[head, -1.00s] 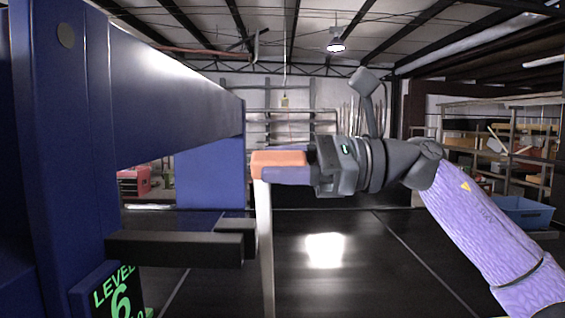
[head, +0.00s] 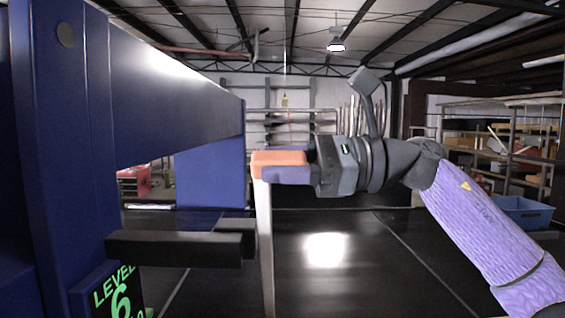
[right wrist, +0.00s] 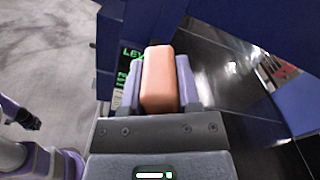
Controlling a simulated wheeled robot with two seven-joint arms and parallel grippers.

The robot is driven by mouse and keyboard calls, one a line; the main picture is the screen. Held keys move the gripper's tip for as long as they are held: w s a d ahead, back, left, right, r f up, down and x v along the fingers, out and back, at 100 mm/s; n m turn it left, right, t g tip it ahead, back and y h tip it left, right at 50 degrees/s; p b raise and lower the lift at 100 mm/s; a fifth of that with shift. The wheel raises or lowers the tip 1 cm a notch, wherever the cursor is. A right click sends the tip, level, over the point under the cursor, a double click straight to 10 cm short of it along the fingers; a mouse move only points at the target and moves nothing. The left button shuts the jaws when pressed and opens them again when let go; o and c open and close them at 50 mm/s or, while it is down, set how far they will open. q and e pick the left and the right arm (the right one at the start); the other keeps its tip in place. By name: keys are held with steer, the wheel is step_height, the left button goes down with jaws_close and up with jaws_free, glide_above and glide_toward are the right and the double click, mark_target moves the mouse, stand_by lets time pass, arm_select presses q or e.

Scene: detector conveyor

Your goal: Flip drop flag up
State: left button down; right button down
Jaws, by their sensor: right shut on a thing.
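The drop flag shows as an orange block (head: 280,160) on top of a thin pale upright strip (head: 265,250) in the head view. The strip stands in front of the end of a black bracket (head: 180,248). My right gripper (head: 270,168) comes in from the right and is shut on the orange block. In the right wrist view the orange block (right wrist: 160,78) sits between the two purple fingers of my right gripper (right wrist: 162,62). My left gripper is not seen in the head view.
A blue frame (head: 75,130) with a long beam fills the left, with a green "LEVEL 6" sign (head: 118,292) low on it. The black conveyor surface (head: 330,285) lies below. Shelves and a blue bin (head: 525,212) stand at the far right.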

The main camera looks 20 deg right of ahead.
stand_by(0.3)
steer(key=s+a+f+n+b, duration=0.2)
steer(key=s+f+n+b, duration=0.5)
steer(key=f+n+b, duration=0.75)
steer(key=w+d+f+n+b, duration=0.2)
steer(key=w+f+n+b, duration=0.2)
steer(key=w+f+b, duration=0.4)
steer(key=shift+w+d+f+b, duration=0.2)
steer(key=shift+d+f+b, duration=0.1)
steer(key=shift+f+b, duration=1.25)
